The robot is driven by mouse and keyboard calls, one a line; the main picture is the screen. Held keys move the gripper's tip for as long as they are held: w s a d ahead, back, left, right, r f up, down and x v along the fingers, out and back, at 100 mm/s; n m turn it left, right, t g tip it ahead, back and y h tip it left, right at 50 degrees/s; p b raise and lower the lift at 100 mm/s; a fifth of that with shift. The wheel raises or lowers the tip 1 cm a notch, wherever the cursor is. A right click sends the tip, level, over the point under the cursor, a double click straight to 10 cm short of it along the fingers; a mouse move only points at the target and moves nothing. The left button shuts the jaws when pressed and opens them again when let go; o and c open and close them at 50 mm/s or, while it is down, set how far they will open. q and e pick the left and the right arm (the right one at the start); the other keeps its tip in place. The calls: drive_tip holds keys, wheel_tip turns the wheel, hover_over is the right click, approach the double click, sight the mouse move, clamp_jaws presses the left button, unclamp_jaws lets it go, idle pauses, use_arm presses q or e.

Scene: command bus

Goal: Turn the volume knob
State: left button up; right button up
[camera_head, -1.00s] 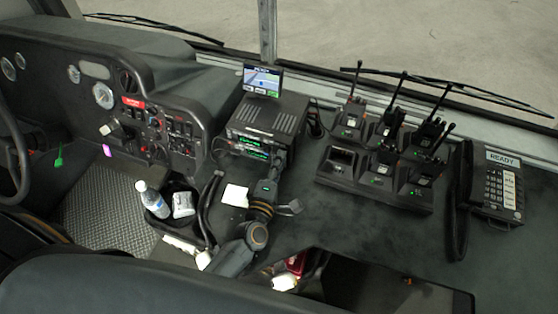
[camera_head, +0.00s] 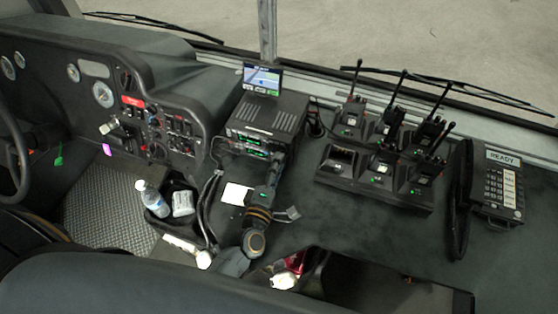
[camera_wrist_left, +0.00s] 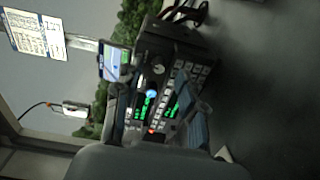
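The radio unit (camera_head: 265,120) is a black stacked box with green lit displays, standing on the dashboard below a small screen. In the left wrist view the radio (camera_wrist_left: 165,85) appears turned on its side, with green displays, rows of buttons, a round dark knob (camera_wrist_left: 158,68) and a blue-lit round control (camera_wrist_left: 152,93). Which of these is the volume knob I cannot tell. My left gripper (camera_head: 277,168) is in front of the radio's right side; its fingers (camera_wrist_left: 160,100) stand apart in the wrist view with the panel between them. Contact is unclear. My right gripper is not in view.
A charger rack (camera_head: 375,190) with several handheld radios and a phone (camera_head: 490,185) are to the right. A bottle (camera_head: 152,199) and a white paper (camera_head: 236,194) lie left of my arm. Dark dashboard between arm and rack is clear.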

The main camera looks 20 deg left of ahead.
use_arm(q)
drive_tip(key=s, duration=1)
drive_tip(key=shift+r, duration=0.15)
